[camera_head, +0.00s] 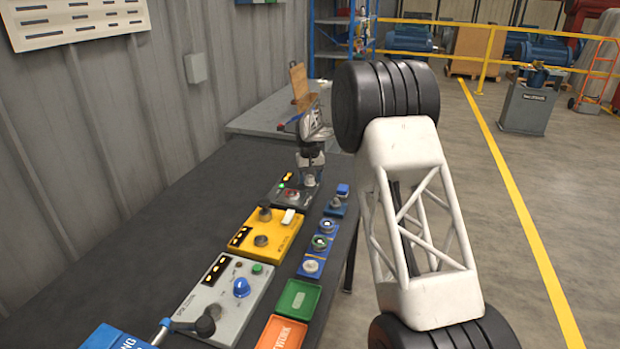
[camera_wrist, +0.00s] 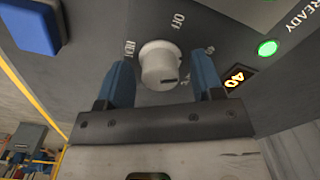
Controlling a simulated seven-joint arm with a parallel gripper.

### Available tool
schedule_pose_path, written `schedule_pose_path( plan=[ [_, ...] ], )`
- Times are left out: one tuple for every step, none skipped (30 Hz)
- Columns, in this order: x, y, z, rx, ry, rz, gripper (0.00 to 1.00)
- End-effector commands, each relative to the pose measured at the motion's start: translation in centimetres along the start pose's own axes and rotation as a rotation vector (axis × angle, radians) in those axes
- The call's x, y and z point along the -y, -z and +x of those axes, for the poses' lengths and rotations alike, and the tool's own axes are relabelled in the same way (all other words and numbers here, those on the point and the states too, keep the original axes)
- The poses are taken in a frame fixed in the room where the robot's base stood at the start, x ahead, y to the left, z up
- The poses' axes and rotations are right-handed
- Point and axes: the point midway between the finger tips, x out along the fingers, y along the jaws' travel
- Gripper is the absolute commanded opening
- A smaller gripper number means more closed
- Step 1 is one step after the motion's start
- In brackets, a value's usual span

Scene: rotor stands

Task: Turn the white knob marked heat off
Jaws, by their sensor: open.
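The white knob (camera_wrist: 160,62) sits on a dark grey panel (camera_wrist: 90,75), with the words HEAT and OFF printed around it and another label partly hidden by a finger. A short dark mark shows on the knob's near side, away from OFF. My gripper (camera_wrist: 162,82) is open, with one blue finger on each side of the knob and a visible gap to each. In the head view my gripper (camera_head: 311,160) points down over the dark grey box (camera_head: 278,192), and the white knob (camera_head: 310,180) shows just under it.
Nearer on the bench stand a yellow box (camera_head: 270,245), a light grey box (camera_head: 225,305) and a row of blue modules (camera_head: 318,250). A wall is at left.

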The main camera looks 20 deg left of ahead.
Motion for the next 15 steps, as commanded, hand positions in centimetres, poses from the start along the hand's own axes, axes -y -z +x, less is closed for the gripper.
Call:
schedule_pose_path(
  plan=[
    [0.0,0.0,-0.01,0.0,0.0,0.0,0.61],
    [0.0,0.0,-0.01,0.0,0.0,0.0,0.59],
    [0.0,0.0,-0.01,0.0,0.0,0.0,0.53],
    [0.0,0.0,-0.01,0.0,0.0,0.0,0.49],
    [0.0,0.0,-0.01,0.0,0.0,0.0,0.44],
    [0.0,0.0,-0.01,0.0,0.0,0.0,0.38],
    [0.0,0.0,-0.02,0.0,0.0,0.0,0.33],
    [0.0,0.0,-0.02,0.0,0.0,0.0,0.29],
    [0.0,0.0,-0.02,0.0,0.0,0.0,0.23],
    [0.0,0.0,-0.02,0.0,0.0,0.0,0.18],
    [0.0,0.0,-0.02,0.0,0.0,0.0,0.13],
    [-0.01,0.0,-0.02,0.0,0.0,0.0,0.12],
    [-0.01,0.0,-0.02,0.0,0.0,0.0,0.12],
    [-0.01,0.0,-0.03,0.0,0.0,-0.001,0.12],
    [-0.01,0.0,-0.02,0.0,0.0,-0.002,0.12]
  ],
)
